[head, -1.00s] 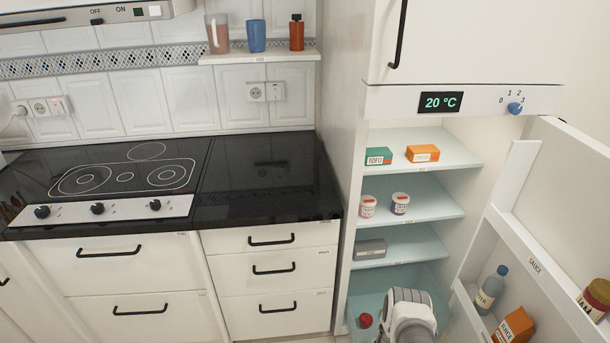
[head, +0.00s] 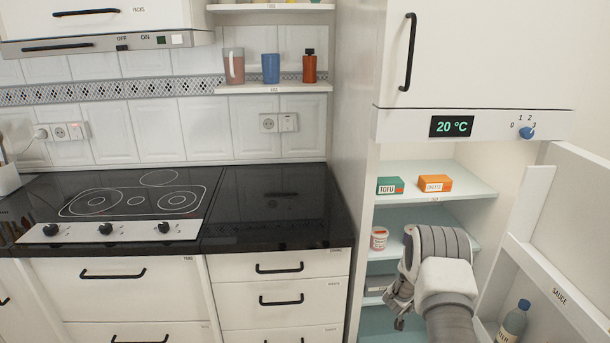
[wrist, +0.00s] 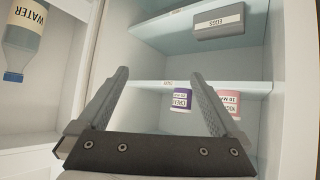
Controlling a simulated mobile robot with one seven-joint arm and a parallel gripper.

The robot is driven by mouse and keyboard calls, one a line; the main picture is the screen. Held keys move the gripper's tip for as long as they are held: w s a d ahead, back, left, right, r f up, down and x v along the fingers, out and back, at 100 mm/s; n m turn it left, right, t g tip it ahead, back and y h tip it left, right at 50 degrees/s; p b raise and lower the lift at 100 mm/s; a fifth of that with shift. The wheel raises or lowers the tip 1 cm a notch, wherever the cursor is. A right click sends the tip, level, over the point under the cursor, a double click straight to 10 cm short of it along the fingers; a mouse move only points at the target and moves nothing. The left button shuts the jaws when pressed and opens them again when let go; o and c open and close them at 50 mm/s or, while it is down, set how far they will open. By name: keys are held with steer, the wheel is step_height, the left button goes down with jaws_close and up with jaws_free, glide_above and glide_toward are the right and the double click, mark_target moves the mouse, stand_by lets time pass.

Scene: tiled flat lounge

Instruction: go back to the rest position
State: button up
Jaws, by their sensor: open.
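My gripper (head: 396,308) is in front of the open fridge's shelves in the head view, partly hidden by my own wrist. In the wrist view, which looks upside down, its two fingers (wrist: 160,76) stand wide apart with nothing between them. Beyond them a purple-labelled cup (wrist: 182,99) and a pink-labelled cup (wrist: 228,101) are on one shelf. The head view shows only one cup (head: 379,239); my arm covers the other's place.
The fridge door (head: 545,265) stands open at the right, with a water bottle (head: 513,322) in its rack. Tofu (head: 390,186) and an orange box (head: 434,183) sit on the top shelf. The black counter (head: 275,205) at left is clear near the fridge.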

steer(key=w+a+r+n+t+y+b, duration=0.1)
steer(key=w+a+r+y+b, duration=0.1)
steer(key=a+r, duration=0.5)
steer(key=s+a+r+n+y+b, duration=0.1)
steer(key=s+a+r+y+b, duration=0.1)
steer(key=s+a+r, duration=0.3)
steer(key=s+a+r+n+y+b, duration=0.1)
steer(key=s+r+b, duration=0.15)
steer(key=r, duration=0.45)
steer(key=s+a+r+n+y+b, duration=0.1)
steer(key=s+a+r+y, duration=0.1)
steer(key=s+a+r, duration=0.3)
steer(key=s+a+r+n+g+b, duration=0.1)
steer(key=s+r+b, duration=0.1)
steer(key=s, duration=0.5)
steer(key=s+a+r+n+g+b, duration=0.1)
steer(key=s+r+b, duration=0.1)
steer(key=s, duration=0.6)
steer(key=s+f+g+b, duration=0.1)
steer(key=s+f+b, duration=0.15)
steer(key=s, duration=0.65)
steer(key=s+f+g+b, duration=0.1)
steer(key=s+f+b, duration=0.15)
steer(key=s, duration=0.75)
step_height(320, 180, up, 26)
steer(key=p, duration=2.6)
steer(key=shift+w+f+n+h, duration=0.25)
steer(key=shift+w+n+h, duration=0.05)
